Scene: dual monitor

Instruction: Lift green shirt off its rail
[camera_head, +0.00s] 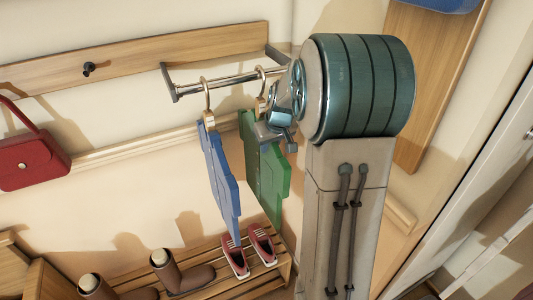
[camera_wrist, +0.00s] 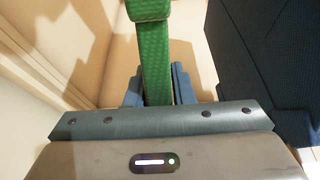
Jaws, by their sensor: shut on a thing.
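The green shirt (camera_head: 265,165) hangs from a hook over the metal rail (camera_head: 225,82), to the right of the blue shirt. My gripper (camera_head: 268,128) is at the top of the green shirt, just below the rail. In the wrist view the green shirt (camera_wrist: 154,55) runs between the two blue-grey fingers of my gripper (camera_wrist: 157,88), which are shut on it. The hook still appears to be over the rail.
The blue shirt (camera_head: 218,180) hangs close on the left. Below are a wooden shoe rack (camera_head: 225,283) with red shoes (camera_head: 235,257) and brown boots (camera_head: 182,272). A red bag (camera_head: 30,160) hangs at far left. A wall board (camera_head: 140,58) runs behind the rail.

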